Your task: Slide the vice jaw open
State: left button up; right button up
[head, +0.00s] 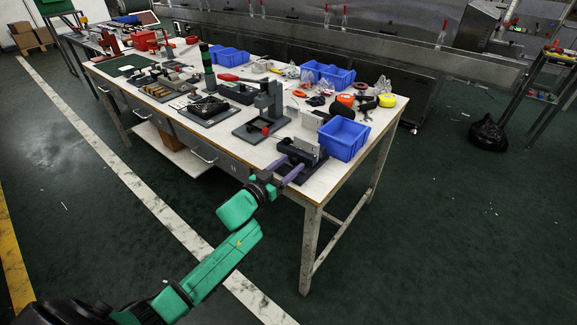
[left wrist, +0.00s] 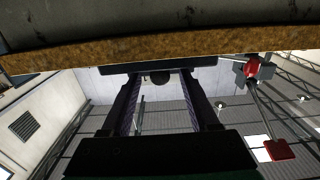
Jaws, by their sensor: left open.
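The vice (head: 305,152), dark grey with a pale metal plate at its jaws, stands at the near right corner of the workbench (head: 232,150). My left gripper (head: 290,165) is at the front edge, its two purple fingers apart and reaching toward the near end of the vice. In the left wrist view the open fingers (left wrist: 165,82) stand either side of a dark bar with a round part (left wrist: 159,77), probably of the vice. Whether the fingers touch it I cannot tell. My right gripper is not in view.
A blue bin (head: 343,138) stands right beside the vice. A grey press (head: 266,108) with a red-tipped lever stands to its left. Several tools and another blue bin (head: 328,75) crowd the bench behind. The floor in front of the bench is clear.

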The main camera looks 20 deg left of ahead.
pick_arm(q)
grip_shut()
dwell(1.3)
